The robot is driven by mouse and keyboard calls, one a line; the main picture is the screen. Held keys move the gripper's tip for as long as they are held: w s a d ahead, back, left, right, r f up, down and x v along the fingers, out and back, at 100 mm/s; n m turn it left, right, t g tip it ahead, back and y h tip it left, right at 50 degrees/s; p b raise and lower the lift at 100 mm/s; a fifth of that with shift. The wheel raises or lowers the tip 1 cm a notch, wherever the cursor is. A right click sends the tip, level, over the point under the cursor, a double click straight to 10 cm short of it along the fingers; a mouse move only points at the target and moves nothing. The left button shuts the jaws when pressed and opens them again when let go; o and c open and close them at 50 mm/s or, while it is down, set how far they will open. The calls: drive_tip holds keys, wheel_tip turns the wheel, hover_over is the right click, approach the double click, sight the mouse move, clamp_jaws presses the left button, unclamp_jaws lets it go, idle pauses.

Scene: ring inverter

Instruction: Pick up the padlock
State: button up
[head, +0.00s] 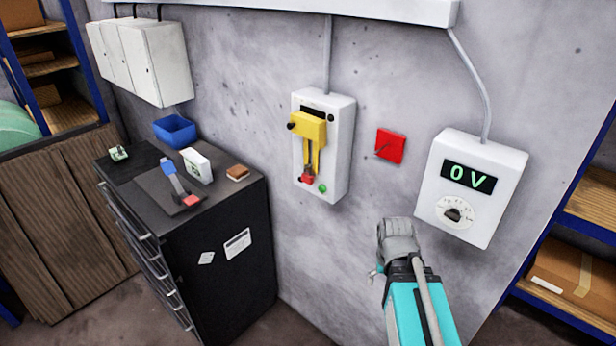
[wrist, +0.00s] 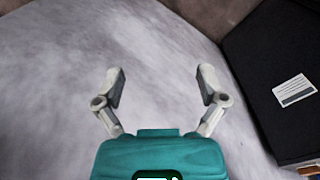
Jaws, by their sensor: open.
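I cannot make out a padlock for certain. A small red piece (head: 307,179) sits at the bottom of the yellow lever switch (head: 309,130) on the wall box; another red piece (head: 191,200) lies at the front of a grey and blue item (head: 170,167) on the black cabinet. Either could be the padlock, but both are too small to tell. My gripper (head: 396,228) is in front of the wall, right of the switch box and below the red wall plate (head: 390,146). In the wrist view my gripper (wrist: 161,75) is open and empty, with bare wall between its fingers.
The black cabinet (head: 225,270) stands left, carrying a blue bin (head: 175,131), a white box (head: 196,165) and a brown block (head: 238,172). A voltage box (head: 470,205) reading 0 V hangs right of my gripper. Shelves with cardboard boxes (head: 567,272) stand far right.

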drive_tip(key=w+a+r+m+t+h+p, duration=0.1)
drive_tip(key=w+a+r+m+h+p, duration=0.1)
drive_tip(key=w+a+r+p, duration=0.4)
drive_tip(key=m+t+h+p, duration=0.45)
drive_tip(key=t+p, duration=0.25)
drive_tip(key=p, duration=0.3)
approach(306, 175)
drive_tip(key=v, duration=0.3)
drive_tip(key=shift+r+m+y, duration=0.1)
drive_tip(key=shift+m+y, duration=0.15)
drive_tip(key=shift+m, duration=0.2)
drive_tip(key=shift+d, duration=0.1)
drive_tip(key=b+x, duration=0.4)
drive_tip(key=x, duration=0.3)
drive_tip(key=shift+w+f, duration=0.15)
drive_tip(key=shift+f, duration=0.1)
drive_tip(key=shift+w+d+f+b, duration=0.25)
drive_tip(key=shift+w+d+b, duration=0.15)
drive_tip(key=shift+b, duration=0.1)
drive_tip(key=shift+f, duration=0.1)
drive_tip(key=shift+d+b+x, duration=0.2)
drive_tip(key=shift+b+x, duration=1.35)
drive_tip(key=shift+x, duration=0.95)
